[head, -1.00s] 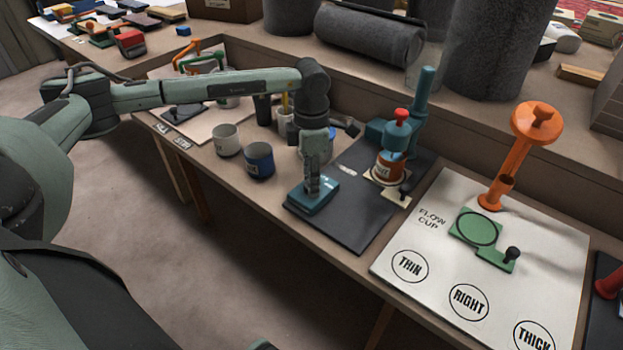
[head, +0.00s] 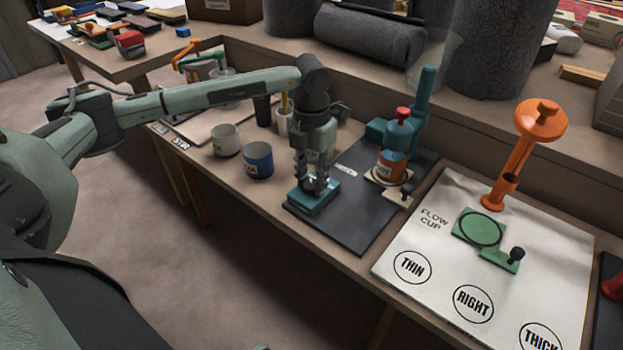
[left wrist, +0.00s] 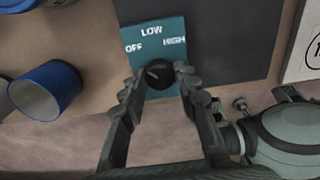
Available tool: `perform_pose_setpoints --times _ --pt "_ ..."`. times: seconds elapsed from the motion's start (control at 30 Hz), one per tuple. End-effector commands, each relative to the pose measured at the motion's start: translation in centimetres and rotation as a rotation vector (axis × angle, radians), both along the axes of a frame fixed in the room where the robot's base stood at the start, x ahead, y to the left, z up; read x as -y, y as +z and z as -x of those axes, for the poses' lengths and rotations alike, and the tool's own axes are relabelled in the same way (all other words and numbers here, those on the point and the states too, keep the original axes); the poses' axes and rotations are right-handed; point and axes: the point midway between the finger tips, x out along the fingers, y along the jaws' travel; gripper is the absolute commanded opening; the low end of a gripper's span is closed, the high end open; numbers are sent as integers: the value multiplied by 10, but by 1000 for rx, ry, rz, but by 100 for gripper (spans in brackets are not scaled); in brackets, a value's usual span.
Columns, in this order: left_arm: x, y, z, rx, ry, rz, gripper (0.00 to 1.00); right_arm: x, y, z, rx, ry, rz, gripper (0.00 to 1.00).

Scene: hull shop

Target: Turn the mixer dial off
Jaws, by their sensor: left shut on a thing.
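The mixer's teal control box (head: 325,204) sits at the near left of a dark mat and also shows in the left wrist view (left wrist: 152,27), marked OFF, LOW and HIGH. Its round black dial (left wrist: 158,71) has a pale pointer mark leaning to the upper left, roughly toward the OFF side; I cannot tell whether it lines up exactly. My left gripper (head: 315,186) comes down from above and is shut on the dial; in the left wrist view its fingers (left wrist: 160,83) are on either side of it. In the head view the gripper hides the dial. My right gripper is out of view.
The teal mixer stand (head: 424,105) holds an orange can (head: 391,167) on the mat (head: 360,222). A blue cup (head: 258,160) and a white cup (head: 225,140) stand left of the box. A white board (head: 420,235) with an orange stand (head: 515,150) lies right.

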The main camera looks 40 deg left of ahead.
Motion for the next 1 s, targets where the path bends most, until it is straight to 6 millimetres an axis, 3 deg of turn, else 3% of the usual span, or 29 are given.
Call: perform_pose_setpoints --times 0.67,0.7,0.83,1.0 --pt "0 1 0 1 64 0 1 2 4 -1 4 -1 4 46" --pt "0 1 0 1 64 0 34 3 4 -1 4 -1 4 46" --pt "0 0 0 1 64 0 50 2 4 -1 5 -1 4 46" --pt "0 0 0 1 63 0 51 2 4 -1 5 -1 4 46"
